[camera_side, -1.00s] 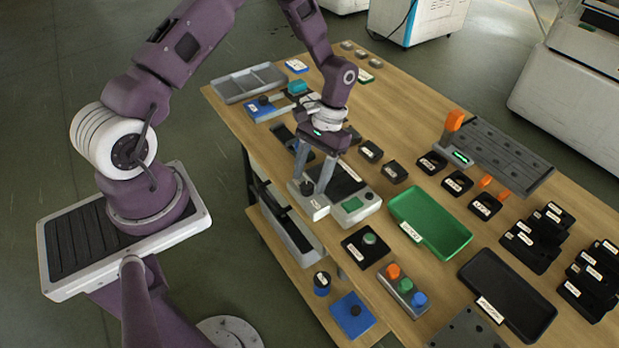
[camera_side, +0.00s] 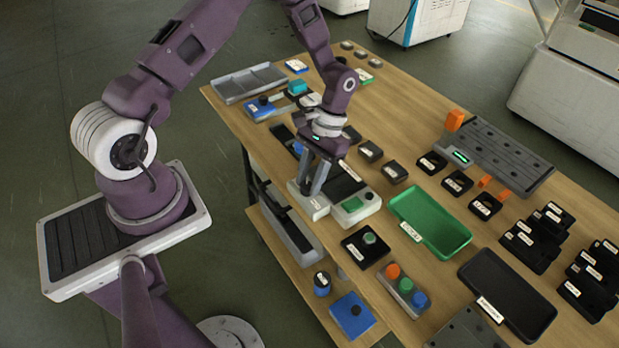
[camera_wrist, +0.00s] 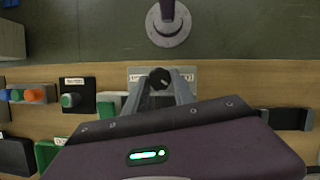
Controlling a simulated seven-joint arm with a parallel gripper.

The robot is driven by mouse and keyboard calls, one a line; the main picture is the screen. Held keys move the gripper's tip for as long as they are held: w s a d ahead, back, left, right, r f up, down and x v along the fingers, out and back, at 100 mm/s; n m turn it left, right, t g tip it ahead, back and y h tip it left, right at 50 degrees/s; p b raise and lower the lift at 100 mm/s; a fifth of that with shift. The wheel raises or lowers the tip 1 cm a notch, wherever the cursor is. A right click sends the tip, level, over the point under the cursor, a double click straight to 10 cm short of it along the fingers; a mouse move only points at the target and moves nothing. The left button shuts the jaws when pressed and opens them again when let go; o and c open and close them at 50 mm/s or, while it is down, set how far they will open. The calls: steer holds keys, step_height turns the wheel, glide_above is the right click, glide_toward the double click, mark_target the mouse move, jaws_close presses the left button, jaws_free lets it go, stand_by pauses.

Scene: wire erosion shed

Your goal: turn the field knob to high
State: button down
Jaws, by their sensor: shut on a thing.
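A black round knob (camera_wrist: 160,78) with a pale line on its top sits between my fingertips in the wrist view. It is on a light grey unit (camera_side: 318,208) with a dark panel and a green patch, near the table's front edge. My gripper (camera_wrist: 162,86) points down and is shut on this knob. In the side view my fingers (camera_side: 312,188) hide the knob. A pale label plate (camera_wrist: 140,74) lies behind the knob; its lettering is too small to read, so the setting cannot be told.
A black box with a green knob (camera_side: 369,238) stands right of the unit, with a block of orange, green and blue buttons (camera_side: 404,285) beyond it. A green tray (camera_side: 440,232) lies behind. Small black boxes (camera_side: 370,151) stand near my wrist.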

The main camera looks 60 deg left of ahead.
steer(key=m, duration=0.1)
steer(key=m+y, duration=0.1)
steer(key=m, duration=0.1)
steer(key=m+y, duration=0.1)
steer(key=shift+d+m, duration=0.25)
steer(key=shift+m, duration=0.15)
steer(key=shift+m+t+y, duration=0.3)
steer(key=shift+m+y, duration=0.2)
steer(key=shift+m, duration=1.1)
steer(key=shift+d, duration=0.1)
steer(key=c, duration=1.1)
jaws_free()
steer(key=shift+o, duration=0.2)
steer(key=v, duration=0.6)
steer(key=shift+w+d+r, duration=0.1)
steer(key=shift+r, duration=0.4)
steer(key=shift+c, duration=0.4)
